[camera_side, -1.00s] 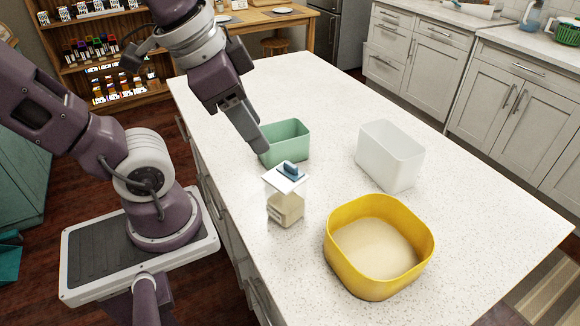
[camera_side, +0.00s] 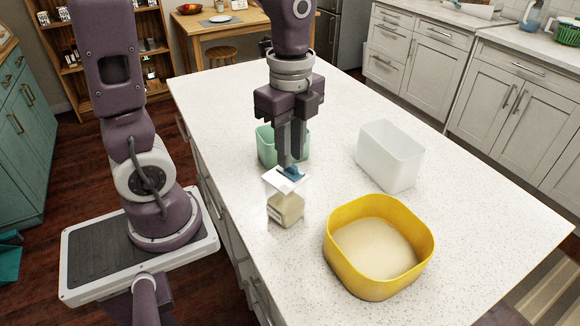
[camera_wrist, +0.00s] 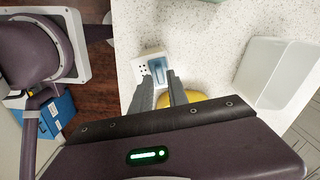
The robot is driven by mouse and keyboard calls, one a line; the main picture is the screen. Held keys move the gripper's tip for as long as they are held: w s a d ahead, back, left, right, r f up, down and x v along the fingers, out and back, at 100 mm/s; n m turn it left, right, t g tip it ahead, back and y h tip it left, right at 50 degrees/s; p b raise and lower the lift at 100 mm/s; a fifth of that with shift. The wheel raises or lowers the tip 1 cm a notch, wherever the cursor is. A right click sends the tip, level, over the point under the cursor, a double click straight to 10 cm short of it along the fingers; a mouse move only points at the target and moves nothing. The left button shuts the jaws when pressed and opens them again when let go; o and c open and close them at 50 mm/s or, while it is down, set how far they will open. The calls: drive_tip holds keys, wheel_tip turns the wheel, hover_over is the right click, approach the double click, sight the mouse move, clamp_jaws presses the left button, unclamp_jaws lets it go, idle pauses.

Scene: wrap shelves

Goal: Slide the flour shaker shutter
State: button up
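The flour shaker (camera_side: 285,208) stands upright on the counter, a clear box with pale flour inside. Its white lid (camera_side: 273,178) carries a blue shutter tab (camera_side: 291,173). In the wrist view, the lid (camera_wrist: 144,69) shows small holes on its left, with the blue shutter (camera_wrist: 158,66) to their right. My gripper (camera_side: 291,160) points down just above the lid, close to the blue tab. Its two fingers are apart in the wrist view (camera_wrist: 160,78), with the shutter showing between and beyond the tips. Whether a finger touches the tab is unclear.
A yellow bowl (camera_side: 343,270) of flour stands to the shaker's right and nearer the camera. A green bin (camera_side: 265,147) stands behind the shaker, partly hidden by my fingers. A white bin (camera_side: 392,160) stands farther right. The right part of the counter is clear.

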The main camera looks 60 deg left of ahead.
drive_tip(key=shift+f, duration=0.65)
drive_tip(key=shift+f, duration=0.4)
drive_tip(key=shift+r, duration=0.3)
drive_tip(key=c, duration=0.4)
